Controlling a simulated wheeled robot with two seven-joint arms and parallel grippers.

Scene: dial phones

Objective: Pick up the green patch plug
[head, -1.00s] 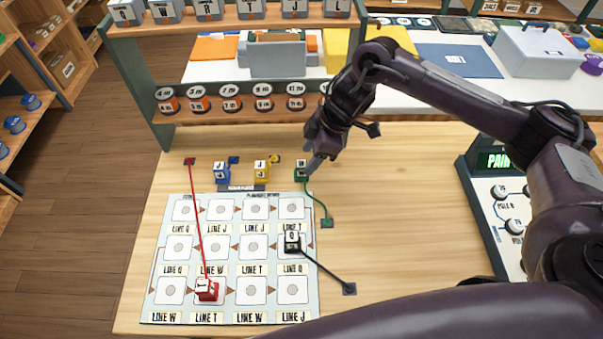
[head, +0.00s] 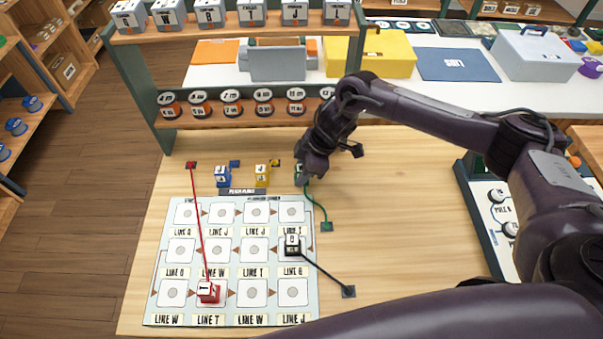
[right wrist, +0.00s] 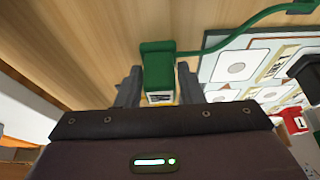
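The green patch plug (right wrist: 157,62) stands between the two fingers of my right gripper (right wrist: 159,88) in the right wrist view, its label facing the palm. The fingers flank it, with what look like narrow gaps on either side, so the gripper appears open around it. In the head view the plug (head: 298,176) is mostly hidden behind my right gripper (head: 304,178). A green cord runs from the plug to a green anchor (head: 326,226) on the table. My left gripper is not in view.
The blue plug (head: 222,177) and yellow plug (head: 262,176) stand to the left. A red plug (head: 208,292) and a black plug (head: 292,246) sit on the patch panel (head: 236,271), with cords attached.

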